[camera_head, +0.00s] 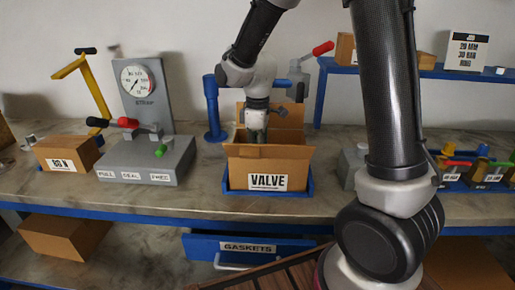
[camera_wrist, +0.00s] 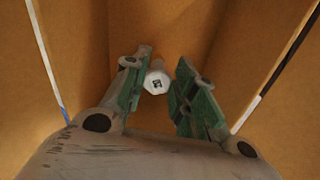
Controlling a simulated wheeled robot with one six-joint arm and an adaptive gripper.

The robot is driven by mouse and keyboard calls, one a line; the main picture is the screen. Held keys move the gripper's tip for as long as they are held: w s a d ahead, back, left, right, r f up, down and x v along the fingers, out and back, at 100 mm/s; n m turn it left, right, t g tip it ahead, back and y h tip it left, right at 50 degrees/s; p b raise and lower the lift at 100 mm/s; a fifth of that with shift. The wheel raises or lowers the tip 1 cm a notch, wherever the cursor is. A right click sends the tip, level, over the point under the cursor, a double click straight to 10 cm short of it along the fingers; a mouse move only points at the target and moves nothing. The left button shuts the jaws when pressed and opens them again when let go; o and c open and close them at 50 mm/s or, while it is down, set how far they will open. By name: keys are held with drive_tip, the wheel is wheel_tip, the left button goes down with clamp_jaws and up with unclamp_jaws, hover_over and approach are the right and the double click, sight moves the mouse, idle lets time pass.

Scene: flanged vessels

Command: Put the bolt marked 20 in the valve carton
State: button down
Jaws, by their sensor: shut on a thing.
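The valve carton (camera_head: 240,180) is an open brown box with a white VALVE label, standing in a blue tray on the bench. My gripper (camera_head: 256,138) points down into its opening, with the fingertips hidden by the front wall in the head view. In the wrist view my gripper (camera_wrist: 162,66) has green pads on both sides of a bolt (camera_wrist: 157,82) with a pale hexagonal head. It is shut on this bolt, between the brown carton walls (camera_wrist: 215,30). The dark mark on the head is too small to read.
A gauge stand (camera_head: 150,105) with a red-handled lever stands left of the carton, beside a smaller labelled box (camera_head: 68,153). A blue post (camera_head: 214,125) stands close behind the carton's left side. A blue shelf (camera_head: 340,68) is at the back right. The GASKETS drawer (camera_head: 215,247) is below.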

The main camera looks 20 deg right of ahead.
drive_tip(key=c, duration=1.1)
unclamp_jaws()
wheel_tip(320, 180, up, 11)
drive_tip(key=s+d+r+m+t, duration=0.1)
drive_tip(key=s+d+m, duration=0.3)
drive_tip(key=s, duration=0.3)
drive_tip(key=s+d+r+m+t, duration=0.2)
drive_tip(key=s+d+m, duration=0.2)
drive_tip(key=s, duration=0.3)
drive_tip(key=s+d+r+m+t, duration=0.1)
drive_tip(key=s+d+r+m, duration=0.1)
drive_tip(key=s+d+m, duration=0.2)
drive_tip(key=shift+s+d+r, duration=0.1)
drive_tip(key=shift+s+d, duration=0.4)
drive_tip(key=shift+s, duration=0.4)
drive_tip(key=shift+s+d+r, duration=0.1)
drive_tip(key=shift+s+d, duration=0.4)
drive_tip(key=shift+s, duration=0.35)
